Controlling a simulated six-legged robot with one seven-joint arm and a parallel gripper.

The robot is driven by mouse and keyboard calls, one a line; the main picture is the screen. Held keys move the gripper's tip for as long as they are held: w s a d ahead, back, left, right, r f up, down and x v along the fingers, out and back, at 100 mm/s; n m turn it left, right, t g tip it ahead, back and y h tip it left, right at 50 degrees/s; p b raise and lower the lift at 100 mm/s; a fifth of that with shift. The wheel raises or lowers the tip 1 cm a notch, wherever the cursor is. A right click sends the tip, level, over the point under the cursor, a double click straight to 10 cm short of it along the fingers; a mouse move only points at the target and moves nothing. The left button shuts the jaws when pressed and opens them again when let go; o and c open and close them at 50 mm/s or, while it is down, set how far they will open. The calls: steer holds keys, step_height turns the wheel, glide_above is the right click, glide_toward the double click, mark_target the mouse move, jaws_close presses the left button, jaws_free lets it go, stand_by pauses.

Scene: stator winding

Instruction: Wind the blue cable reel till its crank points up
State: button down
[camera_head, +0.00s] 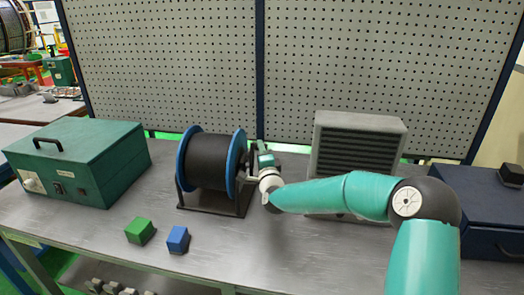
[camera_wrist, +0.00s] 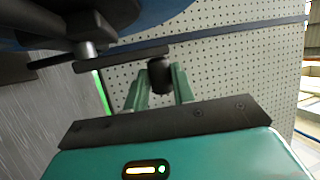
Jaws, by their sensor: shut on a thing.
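The cable reel has blue flanges and black cable (camera_head: 208,162) and sits in a dark stand (camera_head: 212,207) at the middle of the bench. My gripper (camera_head: 258,158) is at the reel's right side, by the crank. In the wrist view my gripper (camera_wrist: 160,84) is shut on the black crank handle (camera_wrist: 159,68), with one green finger on each side. The dark crank arm (camera_wrist: 122,57) runs from the hub shaft (camera_wrist: 87,50) at left to the handle. The reel's blue flange (camera_wrist: 150,14) shows along the top. In the head view my gripper hides most of the crank.
A green case (camera_head: 85,160) stands at the left. A grey vented box (camera_head: 355,150) stands behind my arm. A dark blue box (camera_head: 485,210) is at the right. A pegboard (camera_head: 170,60) closes the back.

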steer(key=shift+s+r+n+t, duration=0.1)
steer(key=shift+s+n+t, duration=0.1)
steer(key=shift+n+t, duration=0.15)
steer(key=c, duration=1.2)
jaws_free()
steer(key=shift+o, duration=0.2)
steer(key=shift+s, duration=0.1)
steer(key=v, duration=1.3)
steer(key=shift+s+d, duration=0.15)
steer(key=shift+s, duration=0.1)
